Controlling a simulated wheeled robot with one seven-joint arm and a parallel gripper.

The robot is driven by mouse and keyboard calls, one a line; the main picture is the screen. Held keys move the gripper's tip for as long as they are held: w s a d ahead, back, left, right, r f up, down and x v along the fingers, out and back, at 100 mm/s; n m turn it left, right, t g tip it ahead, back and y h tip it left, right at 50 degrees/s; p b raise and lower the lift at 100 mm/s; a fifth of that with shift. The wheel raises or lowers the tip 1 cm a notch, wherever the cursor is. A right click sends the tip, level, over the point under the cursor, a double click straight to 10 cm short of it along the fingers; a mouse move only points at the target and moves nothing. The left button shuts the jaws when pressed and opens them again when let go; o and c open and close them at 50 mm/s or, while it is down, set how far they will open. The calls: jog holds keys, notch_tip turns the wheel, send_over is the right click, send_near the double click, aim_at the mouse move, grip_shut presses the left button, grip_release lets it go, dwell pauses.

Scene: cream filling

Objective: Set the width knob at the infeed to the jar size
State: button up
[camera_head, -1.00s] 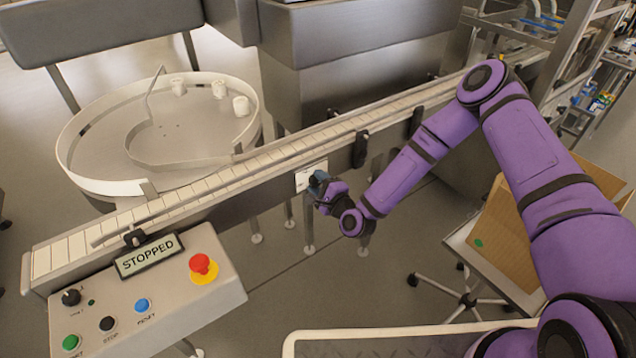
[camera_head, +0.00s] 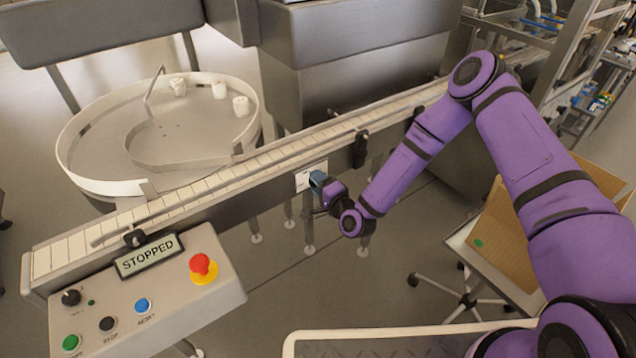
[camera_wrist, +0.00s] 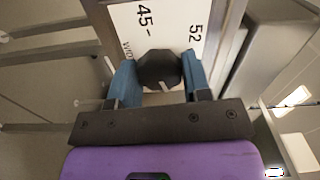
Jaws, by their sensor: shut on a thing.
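The width knob (camera_wrist: 160,72) is dark with a pale pointer line, and sits on a white scale plate (camera_wrist: 172,22) in the wrist view. The plate shows the numbers 45 and 52 and part of a word starting "WID". My gripper (camera_wrist: 158,80) has its blue fingers on both sides of the knob, shut on it. In the head view my gripper (camera_head: 318,182) is at the front side of the conveyor (camera_head: 228,190), against the white plate (camera_head: 304,178). The knob is hidden there by the fingers.
A control box (camera_head: 150,300) with a "STOPPED" display (camera_head: 149,255) and a red stop button (camera_head: 203,268) stands at the lower left. A round turntable (camera_head: 120,125) with several white jars is behind the conveyor. A cardboard box (camera_head: 508,240) stands at the right.

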jog(key=shift+n, duration=9)
jog(key=o, duration=0.9)
jog(key=v, duration=1.1)
jog(key=shift+w, duration=0.15)
